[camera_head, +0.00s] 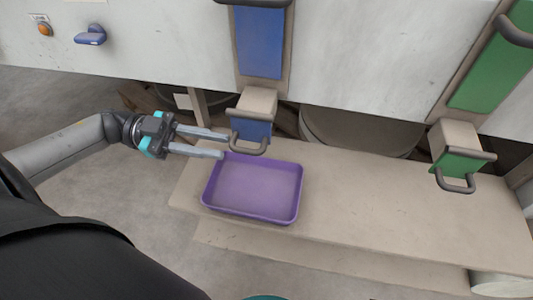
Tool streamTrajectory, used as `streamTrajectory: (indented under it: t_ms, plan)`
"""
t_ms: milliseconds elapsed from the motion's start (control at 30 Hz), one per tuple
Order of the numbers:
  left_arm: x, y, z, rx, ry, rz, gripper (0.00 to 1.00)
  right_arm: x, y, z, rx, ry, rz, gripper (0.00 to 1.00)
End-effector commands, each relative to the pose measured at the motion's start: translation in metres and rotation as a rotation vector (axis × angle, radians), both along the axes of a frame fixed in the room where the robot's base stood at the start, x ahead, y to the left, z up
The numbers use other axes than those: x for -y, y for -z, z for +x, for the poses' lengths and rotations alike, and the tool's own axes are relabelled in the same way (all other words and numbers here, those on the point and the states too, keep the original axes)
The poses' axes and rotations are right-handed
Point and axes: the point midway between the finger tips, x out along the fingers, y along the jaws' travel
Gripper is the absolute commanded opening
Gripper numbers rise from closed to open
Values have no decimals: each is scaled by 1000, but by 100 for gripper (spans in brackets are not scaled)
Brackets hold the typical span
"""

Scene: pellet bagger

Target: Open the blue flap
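The blue flap (250,128) is at the lower end of a beige chute (258,102) below the blue panel (260,43). A grey bar handle (248,145) sticks out from the flap. The flap appears closed. My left gripper (226,145) comes in from the left with its two long grey fingers apart. Its fingertips are at the left side of the handle. I cannot tell whether they touch it. Nothing shows held between the fingers. My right gripper is not in view.
A purple tray (252,188) stands on the beige ledge (370,205) below the blue flap. A second chute with a green flap (460,165) and handle is at the right. A blue knob (91,36) and an orange button (44,29) are at upper left.

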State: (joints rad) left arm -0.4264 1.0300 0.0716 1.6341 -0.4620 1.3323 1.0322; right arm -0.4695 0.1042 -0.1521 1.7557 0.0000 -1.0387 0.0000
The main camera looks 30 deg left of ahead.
Motion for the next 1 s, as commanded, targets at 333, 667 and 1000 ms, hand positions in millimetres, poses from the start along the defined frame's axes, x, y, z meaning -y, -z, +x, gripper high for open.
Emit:
streamTrajectory:
  t_ms: [333, 667, 1000]
  plan:
    - [67, 2, 16, 3, 0, -1, 27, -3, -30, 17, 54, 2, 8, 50]
    - [96, 1, 23, 0, -2, 0, 27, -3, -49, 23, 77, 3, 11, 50]
    - [97, 0, 24, -1, -3, 0, 24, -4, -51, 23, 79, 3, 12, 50]
